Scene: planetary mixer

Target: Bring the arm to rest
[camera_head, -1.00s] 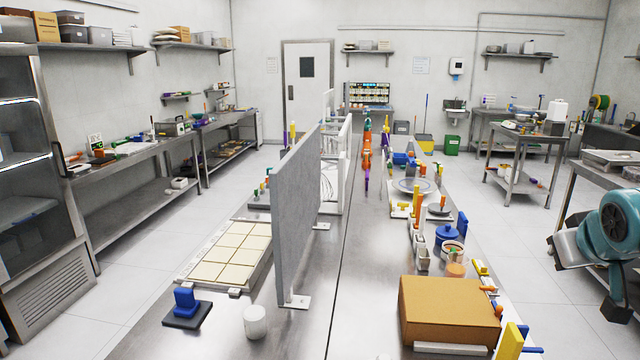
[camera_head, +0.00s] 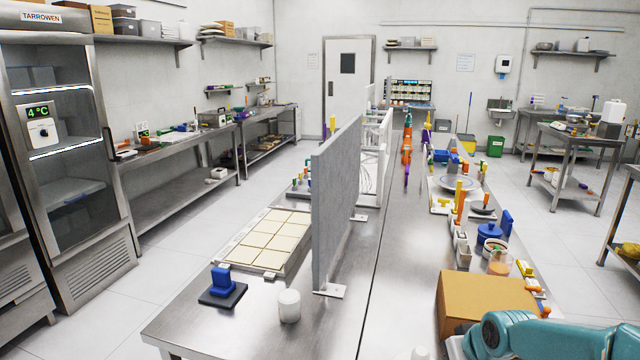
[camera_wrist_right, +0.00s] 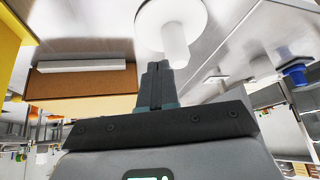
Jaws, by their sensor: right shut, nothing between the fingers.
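My right arm shows as a teal link at the bottom right of the head view, in front of the cardboard box (camera_head: 485,305). Its gripper is outside that view. In the right wrist view my right gripper (camera_wrist_right: 156,68) has its two dark fingers together, with nothing between them. Past the fingertips is a white round disc with a white post (camera_wrist_right: 174,45); I cannot tell from this view whether the fingers touch it. My left gripper is in neither view.
The cardboard box also shows in the wrist view (camera_wrist_right: 85,82). A grey upright panel (camera_head: 336,205) splits the steel table. Left of it are a tray of pale squares (camera_head: 265,240), a blue block on a dark base (camera_head: 222,283) and a white cylinder (camera_head: 289,306).

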